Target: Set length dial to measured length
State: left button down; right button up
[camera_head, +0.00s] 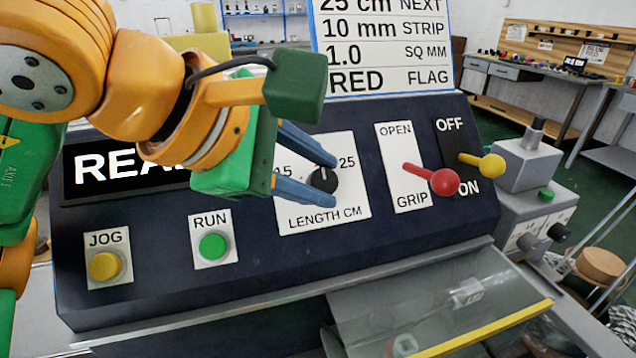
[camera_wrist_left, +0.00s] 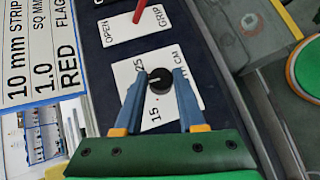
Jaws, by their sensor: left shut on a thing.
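The length dial (camera_head: 323,180) is a small black knob on a white plate marked 15, 25 and LENGTH CM, on the dark sloping panel. My left gripper (camera_head: 330,181) reaches in from the left with its blue fingers on either side of the knob, shut on it. In the left wrist view the dial (camera_wrist_left: 159,81) sits between the two fingertips (camera_wrist_left: 160,78). A light pointer mark shows on the knob, but the exact value it points to is hard to read. A white sign (camera_head: 383,50) above the panel reads 25 cm, 10 mm strip, 1.0 sq mm, red flag. My right gripper is not in view.
A red OPEN/GRIP lever (camera_head: 444,181) and a yellow OFF/ON lever (camera_head: 491,165) stand right of the dial. The green RUN button (camera_head: 213,246) and yellow JOG button (camera_head: 105,265) are at lower left. A display (camera_head: 105,170) is partly hidden by my arm. A clear guard (camera_head: 455,305) lies below.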

pick_arm(q)
jog(key=shift+f, duration=0.15)
jog(key=c, duration=0.5)
grip_release()
jog(key=shift+a, duration=0.1)
jog(key=v, duration=0.7)
jog(key=shift+p, duration=0.3)
